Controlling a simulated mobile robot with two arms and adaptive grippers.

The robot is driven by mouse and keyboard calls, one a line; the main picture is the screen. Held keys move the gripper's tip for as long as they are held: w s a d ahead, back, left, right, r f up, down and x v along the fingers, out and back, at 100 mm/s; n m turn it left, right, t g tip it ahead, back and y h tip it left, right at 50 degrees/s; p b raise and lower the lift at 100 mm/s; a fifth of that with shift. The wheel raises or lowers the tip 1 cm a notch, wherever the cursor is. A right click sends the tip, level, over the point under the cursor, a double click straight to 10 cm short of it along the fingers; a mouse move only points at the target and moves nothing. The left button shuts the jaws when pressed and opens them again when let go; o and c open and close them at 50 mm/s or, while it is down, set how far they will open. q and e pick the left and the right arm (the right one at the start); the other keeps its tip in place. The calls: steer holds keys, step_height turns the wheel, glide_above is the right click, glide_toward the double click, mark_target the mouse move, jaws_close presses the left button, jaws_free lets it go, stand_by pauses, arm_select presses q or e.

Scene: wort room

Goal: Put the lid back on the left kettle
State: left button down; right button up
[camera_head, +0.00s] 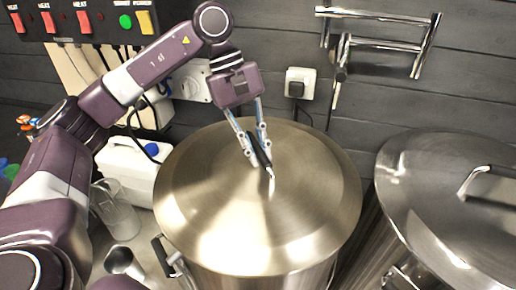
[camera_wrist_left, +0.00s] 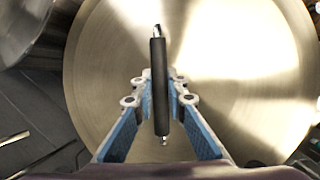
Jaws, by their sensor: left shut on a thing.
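The steel lid (camera_head: 210,200) lies over the left kettle (camera_head: 270,280) in the head view and covers its top; whether it is fully seated I cannot tell. The lid also fills most of the left wrist view (camera_wrist_left: 230,60). My left gripper (camera_head: 259,152) is above the middle of the lid, shut on its black handle (camera_head: 266,171). In the left wrist view the fingers (camera_wrist_left: 161,95) stand on both sides of the handle (camera_wrist_left: 160,75). My right gripper is not in view.
A second kettle with a lid (camera_head: 440,190) stands at the right. A white canister (camera_head: 125,170), a clear jug (camera_head: 118,210) and a metal cup (camera_head: 122,262) stand at the left. A control panel (camera_head: 90,20) and a steel rail (camera_head: 375,42) are on the wall behind.

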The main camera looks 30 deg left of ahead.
arm_select(q)
steer(key=c, duration=1.8)
jaws_free()
steer(key=shift+r, duration=0.1)
steer(key=shift+c, duration=0.2)
steer(key=v, duration=1.2)
